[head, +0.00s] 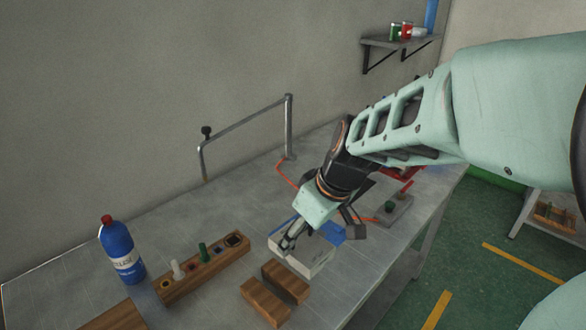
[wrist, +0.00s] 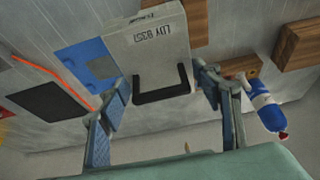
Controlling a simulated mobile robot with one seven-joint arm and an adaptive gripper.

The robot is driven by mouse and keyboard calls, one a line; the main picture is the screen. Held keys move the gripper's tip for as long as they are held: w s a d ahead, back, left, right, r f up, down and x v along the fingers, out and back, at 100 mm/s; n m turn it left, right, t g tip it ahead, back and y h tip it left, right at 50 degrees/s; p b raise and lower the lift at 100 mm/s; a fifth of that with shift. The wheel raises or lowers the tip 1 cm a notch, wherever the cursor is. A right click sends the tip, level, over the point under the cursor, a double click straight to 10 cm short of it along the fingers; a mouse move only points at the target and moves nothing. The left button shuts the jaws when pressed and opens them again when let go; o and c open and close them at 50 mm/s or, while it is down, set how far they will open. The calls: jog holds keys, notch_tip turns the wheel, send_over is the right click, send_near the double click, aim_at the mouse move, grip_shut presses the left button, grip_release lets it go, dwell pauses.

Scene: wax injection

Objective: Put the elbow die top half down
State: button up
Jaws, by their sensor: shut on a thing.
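The elbow die top half is a pale grey block (head: 318,262) with a dark U-shaped handle and printed lettering, also large in the wrist view (wrist: 150,45). My gripper (head: 291,236) reaches down to it from above. In the wrist view my gripper's fingers (wrist: 163,85) stand on either side of the block's handle end, shut on it. A blue flat piece (wrist: 92,58) lies beside the block and shows partly behind it in the head view (head: 333,231). I cannot tell whether the block touches the table; its underside is hidden.
Two brown wooden blocks (head: 265,303) (head: 286,282) lie just in front of the die. A wooden rack (head: 205,268) with small pegs and a blue bottle (head: 120,250) stand to the left. A dark plate (wrist: 48,108) with an orange cord lies beyond the blue piece.

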jog(key=s+a+f+b, duration=0.1)
jog(key=a+f+b, duration=0.3)
jog(key=f, duration=0.5)
jog(key=shift+s+a+f, duration=0.15)
jog(key=shift+a+f, duration=0.05)
jog(key=shift+a, duration=0.85)
jog(key=shift+f+b, duration=0.65)
jog(key=shift+b, duration=0.35)
jog(key=o, duration=1.9)
